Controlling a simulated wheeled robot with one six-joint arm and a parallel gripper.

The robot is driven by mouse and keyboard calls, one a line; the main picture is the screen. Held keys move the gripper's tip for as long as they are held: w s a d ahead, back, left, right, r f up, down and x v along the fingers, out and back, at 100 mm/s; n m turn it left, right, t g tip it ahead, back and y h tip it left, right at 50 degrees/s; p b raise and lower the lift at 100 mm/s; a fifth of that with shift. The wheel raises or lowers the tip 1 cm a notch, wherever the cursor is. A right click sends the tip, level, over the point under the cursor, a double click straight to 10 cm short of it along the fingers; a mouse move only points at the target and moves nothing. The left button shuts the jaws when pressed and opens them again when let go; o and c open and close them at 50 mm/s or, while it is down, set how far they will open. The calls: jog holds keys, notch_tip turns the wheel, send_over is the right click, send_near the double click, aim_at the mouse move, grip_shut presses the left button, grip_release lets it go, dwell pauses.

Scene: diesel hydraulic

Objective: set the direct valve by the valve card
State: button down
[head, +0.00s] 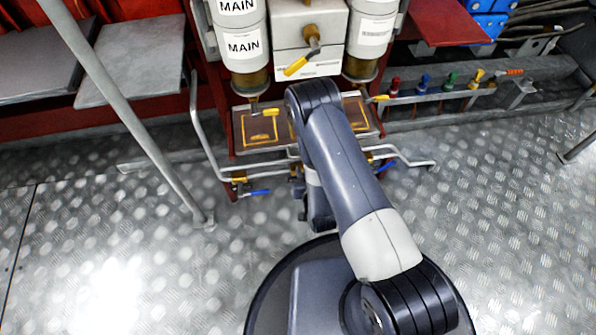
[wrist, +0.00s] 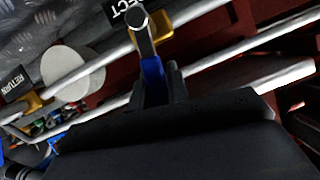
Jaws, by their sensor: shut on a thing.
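The direct valve (wrist: 141,22) is at the top of the wrist view, on a grey pipe, beside a black label that shows only "ECT". Its blue handle (wrist: 151,70) points down in the picture. My gripper (wrist: 154,82) is shut on this blue handle, with a dark finger on each side of it. In the head view my arm covers the gripper and this valve. No card that I can read as the valve card shows.
A "RETURN" label (wrist: 18,85) and a pale disc (wrist: 78,72) are at the left of the wrist view. In the head view, blue-handled valves stand left (head: 258,192) and right (head: 387,166) of my arm. White "MAIN" cylinders (head: 241,43) hang above.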

jog(key=shift+s+a+n+h, duration=0.15)
jog(key=shift+a+n+h, duration=0.35)
jog(key=shift+n, duration=0.1)
dwell(0.3)
jog(key=c, duration=1.4)
grip_release()
jog(key=shift+o, duration=0.2)
